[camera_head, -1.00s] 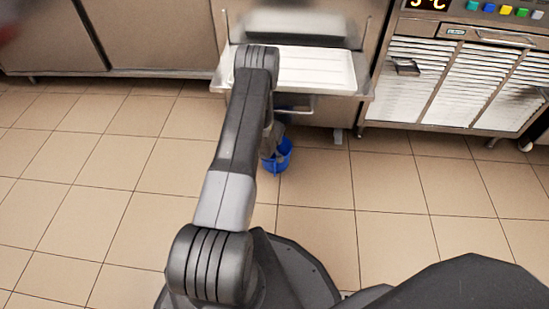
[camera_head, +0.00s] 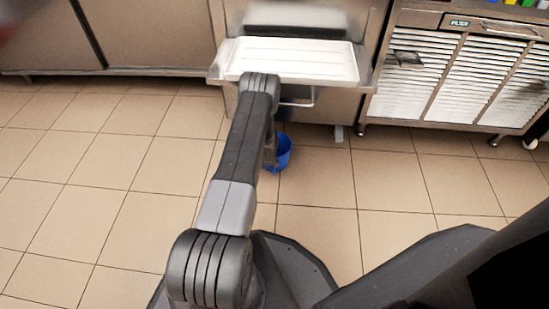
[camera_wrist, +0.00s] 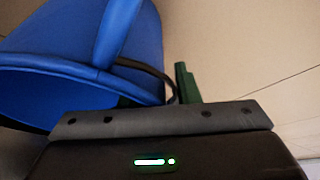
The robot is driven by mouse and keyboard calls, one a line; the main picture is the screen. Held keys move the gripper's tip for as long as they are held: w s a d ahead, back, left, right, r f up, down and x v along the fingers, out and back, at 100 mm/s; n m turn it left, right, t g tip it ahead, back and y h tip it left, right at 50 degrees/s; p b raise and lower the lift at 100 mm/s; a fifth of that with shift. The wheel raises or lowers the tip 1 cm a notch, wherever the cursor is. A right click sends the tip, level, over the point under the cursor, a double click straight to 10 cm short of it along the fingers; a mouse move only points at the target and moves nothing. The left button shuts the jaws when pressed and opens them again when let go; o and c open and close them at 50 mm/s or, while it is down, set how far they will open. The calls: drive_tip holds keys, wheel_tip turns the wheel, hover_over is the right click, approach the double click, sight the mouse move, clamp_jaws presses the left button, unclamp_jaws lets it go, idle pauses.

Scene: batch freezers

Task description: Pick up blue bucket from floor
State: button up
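The blue bucket (camera_head: 283,151) stands on the tiled floor in front of the steel machine in the head view, partly hidden behind my forearm. In the wrist view the bucket (camera_wrist: 60,60) fills the upper left, large and close, with its opening tilted in the picture. A thin dark curved handle (camera_wrist: 150,72) runs from it toward a green finger of my gripper (camera_wrist: 187,83). I cannot tell whether the finger touches the handle. In the head view my gripper is mostly hidden behind the arm, beside the bucket.
A white tray (camera_head: 295,62) sits on the machine's shelf above the bucket, close to my arm. A bar handle (camera_head: 298,103) sticks out below it. Slatted cabinets (camera_head: 465,75) stand at right, steel cabinets (camera_head: 150,35) at left. The floor (camera_head: 110,170) at left is clear.

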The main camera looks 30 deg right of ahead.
drive_tip(key=shift+c, duration=0.4)
clamp_jaws()
drive_tip(key=shift+r, duration=0.1)
